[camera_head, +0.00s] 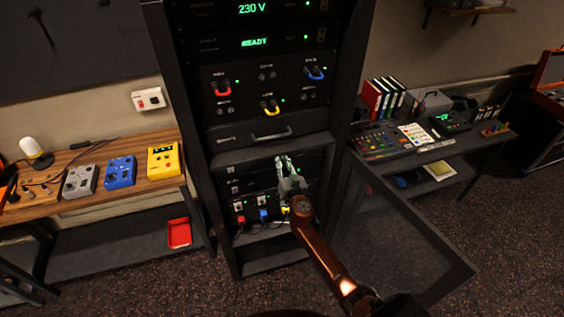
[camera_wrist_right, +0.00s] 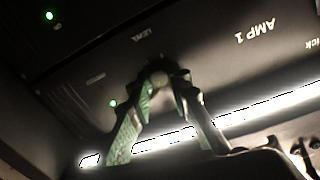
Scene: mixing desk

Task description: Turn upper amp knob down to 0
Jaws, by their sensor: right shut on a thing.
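The upper amp (camera_wrist_right: 230,52), marked "AMP 1", fills the upper part of the right wrist view as a dark panel with a green light. My right gripper (camera_wrist_right: 163,86) is shut on this knob, one green-padded finger on each side. The fingers hide part of the knob, and I cannot read its setting. In the head view my right gripper (camera_head: 283,165) reaches into the rack's lower opening, in front of the amps. My left gripper is not in view.
The tall black rack (camera_head: 180,90) has its glass door (camera_head: 405,240) swung open to the right of my arm. Patch cables in red, blue and yellow hang on the panel above. A wooden bench (camera_head: 100,195) with pedals stands left, a mixing desk (camera_head: 375,143) right.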

